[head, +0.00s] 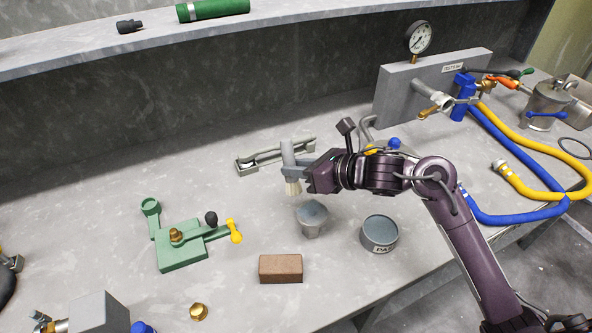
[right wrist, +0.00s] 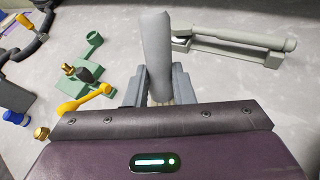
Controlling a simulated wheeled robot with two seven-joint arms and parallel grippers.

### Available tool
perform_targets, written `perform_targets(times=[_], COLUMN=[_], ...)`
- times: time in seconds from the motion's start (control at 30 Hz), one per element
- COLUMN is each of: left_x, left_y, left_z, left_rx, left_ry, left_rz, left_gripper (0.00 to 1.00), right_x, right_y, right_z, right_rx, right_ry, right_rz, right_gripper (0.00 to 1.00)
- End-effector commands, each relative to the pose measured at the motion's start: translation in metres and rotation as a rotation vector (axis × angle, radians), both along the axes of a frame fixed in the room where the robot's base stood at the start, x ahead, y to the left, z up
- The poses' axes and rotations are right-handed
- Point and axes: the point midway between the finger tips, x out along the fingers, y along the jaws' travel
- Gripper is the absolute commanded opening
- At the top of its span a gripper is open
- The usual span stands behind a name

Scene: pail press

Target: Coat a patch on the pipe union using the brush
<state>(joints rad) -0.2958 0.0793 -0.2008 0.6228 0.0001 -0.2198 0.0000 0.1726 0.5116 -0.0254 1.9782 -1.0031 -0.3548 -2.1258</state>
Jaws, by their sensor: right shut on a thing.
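My right gripper (head: 290,171) is shut on the brush, whose thick grey handle (head: 288,152) stands roughly upright. Its pale bristles (head: 293,188) point down, above the bench and apart from anything. In the right wrist view the handle (right wrist: 155,45) rises between the two fingers. A round tin (head: 380,233) with a label partly reading "PA" stands right of the brush. A grey cup-like holder (head: 311,217) stands just below the brush in the picture. I cannot tell for sure which fitting is the pipe union; a brass fitting (head: 176,236) sits on the green fixture (head: 185,255). My left gripper is out of view.
A brown block (head: 281,268) and a brass nut (head: 199,312) lie at the front. A grey bar-like tool (head: 262,157) lies behind the brush. A gauge block (head: 428,85) and blue and yellow hoses (head: 520,165) fill the right.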

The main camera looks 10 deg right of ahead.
Motion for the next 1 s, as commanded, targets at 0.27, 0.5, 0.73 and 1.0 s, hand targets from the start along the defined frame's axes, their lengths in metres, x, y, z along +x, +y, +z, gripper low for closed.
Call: perform_targets(times=[0.27, 0.5, 0.73, 1.0], left_x=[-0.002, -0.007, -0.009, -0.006], left_y=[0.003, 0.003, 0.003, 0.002], left_z=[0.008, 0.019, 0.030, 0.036], left_rx=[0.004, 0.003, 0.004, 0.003], left_ry=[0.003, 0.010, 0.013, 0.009], left_rz=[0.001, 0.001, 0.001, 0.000], left_gripper=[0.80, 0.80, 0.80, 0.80], right_x=[0.006, 0.008, 0.011, 0.013], right_y=[-0.006, -0.009, -0.013, -0.016], right_z=[0.031, 0.064, 0.084, 0.097], right_rx=[-0.002, -0.002, -0.002, -0.001], right_ry=[-0.010, -0.003, -0.004, -0.002], right_rz=[-0.007, -0.011, -0.015, -0.018], right_gripper=[0.00, 0.00, 0.00, 0.00])
